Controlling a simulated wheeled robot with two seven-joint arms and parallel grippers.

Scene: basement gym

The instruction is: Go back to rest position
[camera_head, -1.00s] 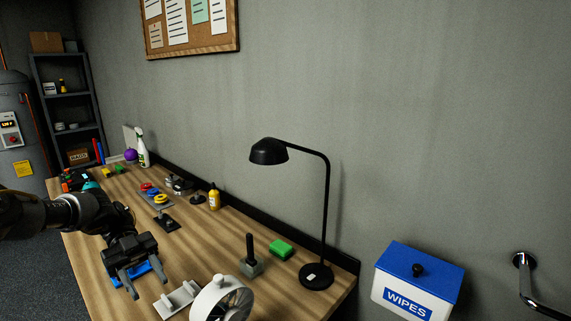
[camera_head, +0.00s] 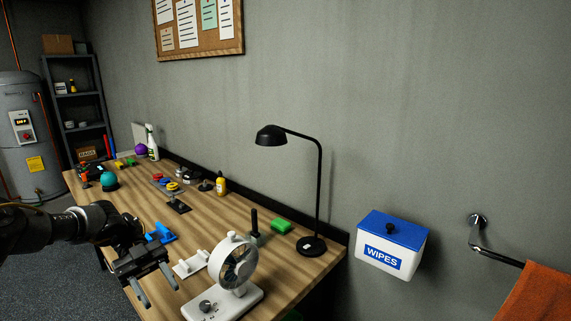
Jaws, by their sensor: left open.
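My left gripper (camera_head: 156,289) hangs at the table's left edge in the head view, its two fingers spread apart and nothing between them. The arm comes in from the left. The wooden table (camera_head: 216,214) runs from the back left to the front right. A blue object (camera_head: 162,234) lies on it just beyond the gripper, apart from the fingers. A white fan (camera_head: 236,266) stands to the right of the gripper on a base with a knob. My right gripper does not show.
A pale rack (camera_head: 191,264) lies between gripper and fan. A wipes box (camera_head: 391,247) and an orange towel (camera_head: 541,294) are at the right. Floor shows at the left.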

